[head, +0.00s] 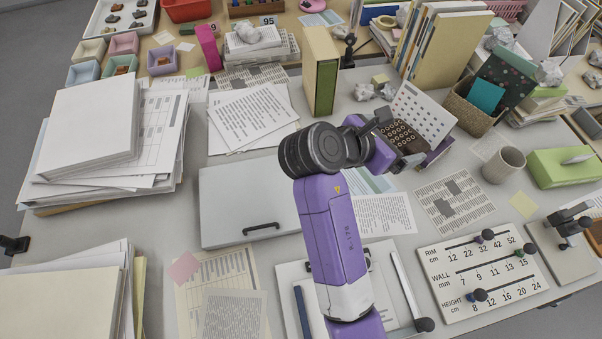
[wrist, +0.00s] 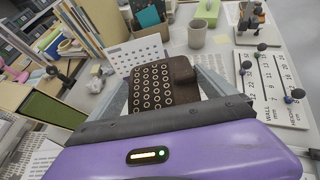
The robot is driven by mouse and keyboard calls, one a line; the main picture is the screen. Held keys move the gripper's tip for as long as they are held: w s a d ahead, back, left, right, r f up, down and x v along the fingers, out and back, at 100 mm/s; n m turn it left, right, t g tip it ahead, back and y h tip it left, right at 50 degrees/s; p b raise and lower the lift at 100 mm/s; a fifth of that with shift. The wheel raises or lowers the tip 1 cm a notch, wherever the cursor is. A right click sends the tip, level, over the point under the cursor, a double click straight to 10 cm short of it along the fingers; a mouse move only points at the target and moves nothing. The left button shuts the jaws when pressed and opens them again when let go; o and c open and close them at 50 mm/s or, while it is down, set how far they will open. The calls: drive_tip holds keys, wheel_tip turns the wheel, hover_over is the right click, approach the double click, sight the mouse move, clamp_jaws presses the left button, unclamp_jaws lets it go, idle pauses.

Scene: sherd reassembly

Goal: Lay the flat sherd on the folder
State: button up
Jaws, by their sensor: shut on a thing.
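A dark brown sherd (head: 398,134) with rows of stamped rings is held in my gripper (head: 396,148), above the middle of the table. In the wrist view the sherd (wrist: 152,88) stands between the grey fingers, its ringed face towards the camera. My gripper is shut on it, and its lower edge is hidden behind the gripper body. A flat grey folder-like case (head: 232,190) with a black handle lies on the table, left of my arm. My arm covers part of its right side. I cannot tell for certain that this is the folder.
A ringed-dot calendar card (head: 424,108) stands just behind the sherd. A grey mug (head: 503,164) and a scale board (head: 482,275) are to the right. An upright green-edged box file (head: 321,72) stands behind. Tall paper stacks (head: 95,130) fill the left.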

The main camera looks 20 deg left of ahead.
drive_tip(key=s+a+r+n+t+y+p, duration=0.1)
drive_tip(key=s+a+n+y, duration=0.1)
drive_tip(key=a, duration=0.4)
drive_tip(key=s+a+n+y+p, duration=0.1)
drive_tip(key=s+a+n+y, duration=0.15)
drive_tip(key=a, duration=0.45)
drive_tip(key=n+y+p, duration=0.1)
drive_tip(key=n+y, duration=0.4)
hover_over(253, 190)
drive_tip(key=shift+t+y, duration=0.25)
drive_tip(key=shift+t, duration=0.05)
wheel_tip(253, 190, down, 19)
drive_tip(key=shift+w+r+b, duration=0.1)
drive_tip(key=shift+w+b, duration=0.05)
drive_tip(key=shift+b, duration=0.75)
drive_tip(key=shift+f, duration=0.2)
drive_tip(key=o, duration=1.1)
drive_tip(key=shift+o, duration=0.2)
drive_tip(key=shift+r, duration=0.1)
drive_tip(key=shift+r, duration=0.15)
drive_tip(key=p+v, duration=0.1)
drive_tip(key=v, duration=1.1)
